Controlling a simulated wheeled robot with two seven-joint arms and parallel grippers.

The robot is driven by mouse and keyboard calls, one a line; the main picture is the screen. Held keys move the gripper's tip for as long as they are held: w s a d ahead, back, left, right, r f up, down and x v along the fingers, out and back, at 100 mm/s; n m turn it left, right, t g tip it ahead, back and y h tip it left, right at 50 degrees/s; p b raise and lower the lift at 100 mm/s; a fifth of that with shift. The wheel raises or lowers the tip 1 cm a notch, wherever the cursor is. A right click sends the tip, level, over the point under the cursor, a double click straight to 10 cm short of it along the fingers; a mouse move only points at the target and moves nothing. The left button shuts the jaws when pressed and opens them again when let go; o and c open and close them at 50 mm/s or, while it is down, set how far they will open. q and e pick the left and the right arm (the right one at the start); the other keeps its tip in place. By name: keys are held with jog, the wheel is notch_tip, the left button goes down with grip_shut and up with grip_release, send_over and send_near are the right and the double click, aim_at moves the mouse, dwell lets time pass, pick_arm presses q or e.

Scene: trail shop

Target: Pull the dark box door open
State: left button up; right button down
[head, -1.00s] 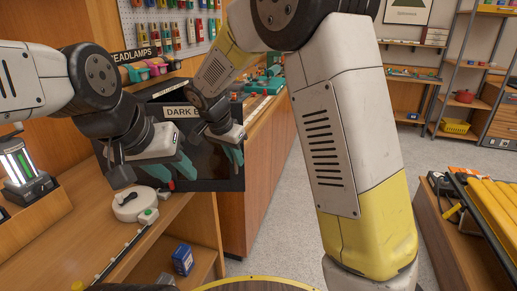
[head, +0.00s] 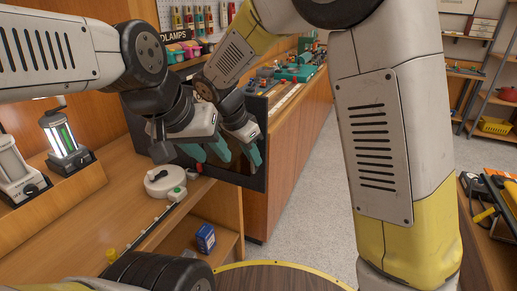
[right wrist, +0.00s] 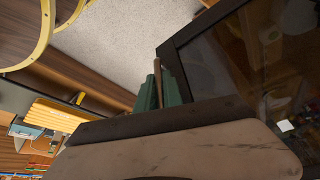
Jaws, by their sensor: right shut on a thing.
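The dark box (head: 262,172) has a black-framed, glassy front and stands on the wooden counter in the head view, largely covered by my arms. Its door panel (right wrist: 235,60) fills the upper right of the right wrist view. My right gripper (head: 250,155) is at the front's right part. In the right wrist view its teal fingers (right wrist: 160,90) are closed around a thin bar at the door frame's edge. My left gripper (head: 206,152) is in front of the box with its teal fingers apart and nothing between them. Both arms hide the label and the door's far edge, so how far it stands open cannot be told.
Lanterns (head: 65,140) stand at left, a small blue box (head: 205,238) on a lower shelf. A round table rim (head: 270,264) is close in front. Open floor (head: 310,210) lies to the right.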

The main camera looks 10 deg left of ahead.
jog(key=c, duration=1.8)
grip_release()
jog(key=shift+o, duration=0.2)
jog(key=v, duration=0.7)
jog(key=shift+r, duration=0.35)
jog(key=shift+s+a, duration=0.15)
